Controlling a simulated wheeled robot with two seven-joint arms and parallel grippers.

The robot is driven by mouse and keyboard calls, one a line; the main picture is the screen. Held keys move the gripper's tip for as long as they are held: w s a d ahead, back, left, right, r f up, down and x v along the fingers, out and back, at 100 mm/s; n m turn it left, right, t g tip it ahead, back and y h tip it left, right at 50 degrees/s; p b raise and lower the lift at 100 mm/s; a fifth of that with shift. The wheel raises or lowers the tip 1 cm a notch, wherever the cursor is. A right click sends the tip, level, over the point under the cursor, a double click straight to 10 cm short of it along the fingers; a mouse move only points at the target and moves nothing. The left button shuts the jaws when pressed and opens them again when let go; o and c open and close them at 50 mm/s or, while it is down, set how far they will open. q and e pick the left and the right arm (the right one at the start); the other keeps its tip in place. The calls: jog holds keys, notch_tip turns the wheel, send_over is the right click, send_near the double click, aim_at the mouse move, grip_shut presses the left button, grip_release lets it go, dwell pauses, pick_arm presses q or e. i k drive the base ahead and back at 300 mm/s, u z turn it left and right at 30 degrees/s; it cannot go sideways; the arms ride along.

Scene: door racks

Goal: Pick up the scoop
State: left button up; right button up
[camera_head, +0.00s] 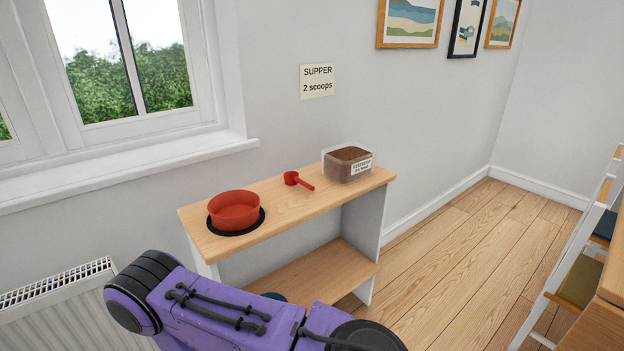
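A small red scoop (292,178) lies on the wooden top of a low shelf unit (272,198), its handle pointing toward the lower right. It sits between a red bowl (235,211) on a black round mat (238,231) to its left and a clear container (348,165) of brown food with a white label to its right. One of my purple arms crosses the bottom of the view in front of the shelf. Neither gripper shows, and nothing is seen touching the scoop.
A wall sign (317,81) reads "SUPPER 2 scoops". A window (125,60) and radiator (65,305) are at the left. A white-framed rack (575,245) stands at the right edge. Wooden floor (455,255) between shelf and rack is clear. A dark round item sits on the lower shelf, partly hidden.

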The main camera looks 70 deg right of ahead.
aim_at(300, 183)
jog(key=z, duration=0.8)
jog(key=i, duration=0.8)
jog(key=z, duration=0.85)
